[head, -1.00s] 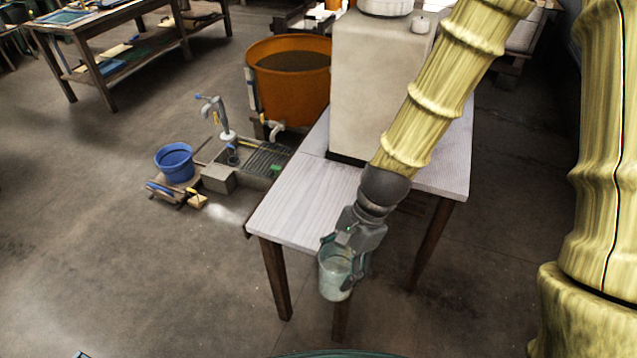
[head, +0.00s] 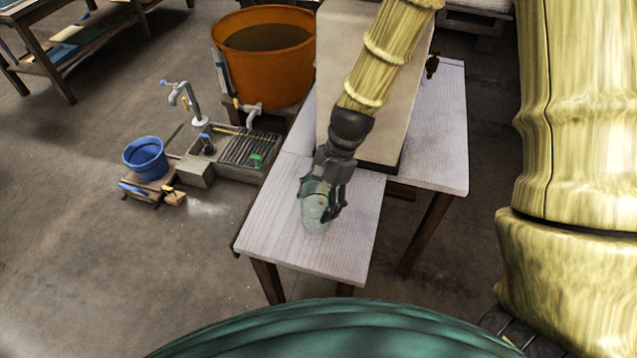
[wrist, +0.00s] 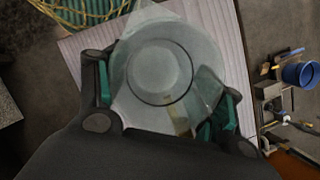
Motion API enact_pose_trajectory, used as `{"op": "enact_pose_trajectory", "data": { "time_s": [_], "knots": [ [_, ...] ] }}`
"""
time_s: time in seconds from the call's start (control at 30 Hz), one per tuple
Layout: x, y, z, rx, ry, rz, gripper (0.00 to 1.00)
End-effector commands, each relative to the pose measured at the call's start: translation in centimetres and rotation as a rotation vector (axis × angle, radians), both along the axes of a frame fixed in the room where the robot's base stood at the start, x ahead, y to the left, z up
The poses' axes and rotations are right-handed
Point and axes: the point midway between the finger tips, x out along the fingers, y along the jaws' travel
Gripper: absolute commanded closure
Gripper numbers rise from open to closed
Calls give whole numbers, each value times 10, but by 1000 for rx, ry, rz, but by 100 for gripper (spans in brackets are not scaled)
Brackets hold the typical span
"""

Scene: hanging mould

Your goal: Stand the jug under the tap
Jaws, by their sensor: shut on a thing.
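The jug (head: 316,212) is pale, see-through glass with a greenish tint. My gripper (head: 322,196) is shut on it and holds it over the near part of the pale table; I cannot tell whether its base touches the top. In the wrist view the jug (wrist: 166,72) sits between the green-padded fingers of my gripper (wrist: 163,100). A small dark fitting that looks like a tap (head: 432,66) is on the right side of the tall beige block. Other taps are a grey standpipe tap (head: 186,96) and a pale tap (head: 252,114) at the orange tub.
The pale table (head: 290,245) has free room around the jug. The tall beige block (head: 335,60) stands behind my gripper. The orange tub (head: 285,75), a floor basin (head: 200,172) and a blue bucket (head: 146,160) are to the left.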

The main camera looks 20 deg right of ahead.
Motion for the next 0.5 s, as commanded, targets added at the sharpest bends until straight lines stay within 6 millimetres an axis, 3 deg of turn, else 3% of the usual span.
{"op": "enact_pose_trajectory", "data": {
  "time_s": [0.3,0.5],
  "knots": [
    [58,-18,-4,0,-1,-4,58],
    [71,-23,-7,1,1,-4,58]
  ]
}}
